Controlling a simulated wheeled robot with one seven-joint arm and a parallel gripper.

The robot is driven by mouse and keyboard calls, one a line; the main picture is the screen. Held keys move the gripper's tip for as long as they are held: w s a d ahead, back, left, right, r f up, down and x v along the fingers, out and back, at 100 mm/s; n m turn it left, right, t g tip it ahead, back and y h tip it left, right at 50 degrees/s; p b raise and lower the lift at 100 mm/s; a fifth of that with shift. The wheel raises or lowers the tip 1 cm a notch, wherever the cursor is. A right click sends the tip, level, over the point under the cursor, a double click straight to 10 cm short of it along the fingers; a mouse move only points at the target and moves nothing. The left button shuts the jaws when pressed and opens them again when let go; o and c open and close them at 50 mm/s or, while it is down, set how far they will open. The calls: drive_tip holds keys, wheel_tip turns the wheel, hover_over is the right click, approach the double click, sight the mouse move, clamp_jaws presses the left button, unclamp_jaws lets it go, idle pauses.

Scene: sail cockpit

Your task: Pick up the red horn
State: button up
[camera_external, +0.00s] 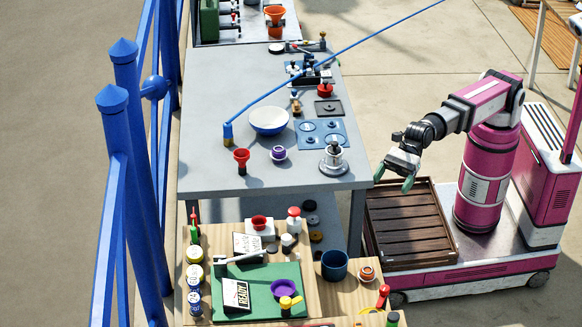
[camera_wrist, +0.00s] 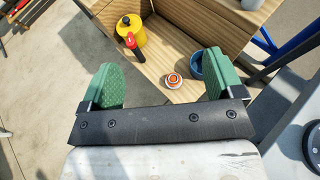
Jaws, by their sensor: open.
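A red flared, horn-shaped piece (camera_external: 241,156) with a dark lower end stands upright at the near edge of the grey table (camera_external: 210,175); it looks most like the red horn. A second red piece (camera_external: 384,292) with a dark part is on the wooden bench at the lower right; it shows in the wrist view beside a yellow pot (camera_wrist: 130,41). I cannot tell for sure which is the horn. My gripper (camera_external: 394,178) is open and empty, with green fingers, in the air right of the table; its fingers also show in the wrist view (camera_wrist: 162,75).
On the grey table are a blue-white bowl (camera_external: 268,122), a purple-topped piece (camera_external: 279,153) and a silver winch (camera_external: 334,158). The wooden bench (camera_external: 340,292) holds a blue cup (camera_external: 335,264) and an orange-white piece (camera_external: 367,273). A brown crate (camera_external: 408,225) sits below my gripper.

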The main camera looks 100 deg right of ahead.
wheel_tip(320, 180, up, 7)
drive_tip(key=n+g+y, duration=0.2)
drive_tip(key=n+g, duration=0.2)
hover_over(242, 152)
drive_tip(key=d, duration=0.2)
drive_tip(key=f, duration=1.2)
drive_tip(key=shift+s+f, duration=0.2)
drive_tip(key=shift+s, duration=0.15)
drive_tip(key=x, duration=0.2)
drive_tip(key=shift+w+a, duration=0.15)
drive_tip(key=shift+a, duration=0.25)
drive_tip(key=c, duration=1.1)
